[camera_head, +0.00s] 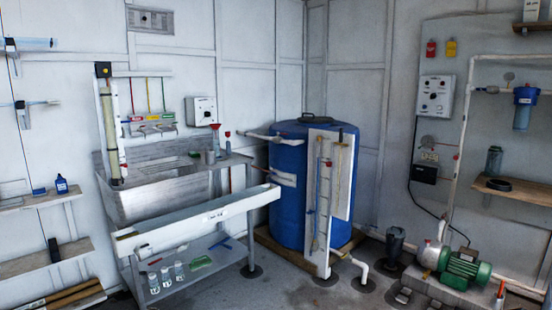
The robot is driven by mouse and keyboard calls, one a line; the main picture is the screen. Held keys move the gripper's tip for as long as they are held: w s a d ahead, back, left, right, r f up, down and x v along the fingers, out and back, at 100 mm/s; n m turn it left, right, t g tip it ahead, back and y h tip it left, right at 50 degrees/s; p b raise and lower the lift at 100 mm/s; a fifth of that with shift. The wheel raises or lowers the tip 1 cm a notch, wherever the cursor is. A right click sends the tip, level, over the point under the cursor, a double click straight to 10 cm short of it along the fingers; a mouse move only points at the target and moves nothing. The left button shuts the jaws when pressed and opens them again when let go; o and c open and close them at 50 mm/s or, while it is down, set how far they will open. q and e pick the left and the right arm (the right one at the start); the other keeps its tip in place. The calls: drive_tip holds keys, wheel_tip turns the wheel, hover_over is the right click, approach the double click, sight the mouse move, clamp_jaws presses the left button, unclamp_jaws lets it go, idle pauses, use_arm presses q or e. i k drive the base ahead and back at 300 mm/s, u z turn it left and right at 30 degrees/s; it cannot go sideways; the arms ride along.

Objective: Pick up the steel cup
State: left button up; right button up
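A small grey metal cup (210,157), which looks like the steel cup, stands upright on the right part of the steel sink bench (150,205). It is small in the picture, so its details are hard to tell. A red-topped item (215,134) stands just behind it and a thin red-topped item (228,140) stands to its right. Neither of my grippers shows in the head view, so nothing is seen touching the cup.
A large blue tank (287,195) stands right of the bench. A long white trough (200,218) runs along the bench front. Small bottles (166,278) sit on the lower shelf. A green pump (465,268) is at right. Grey floor (285,292) is open in front.

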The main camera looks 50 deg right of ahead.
sight(210, 154)
drive_tip(key=z, duration=2)
drive_tip(key=i, duration=2.5)
drive_tip(key=u, duration=0.65)
drive_tip(key=i, duration=1.35)
drive_tip(key=u, duration=1.1)
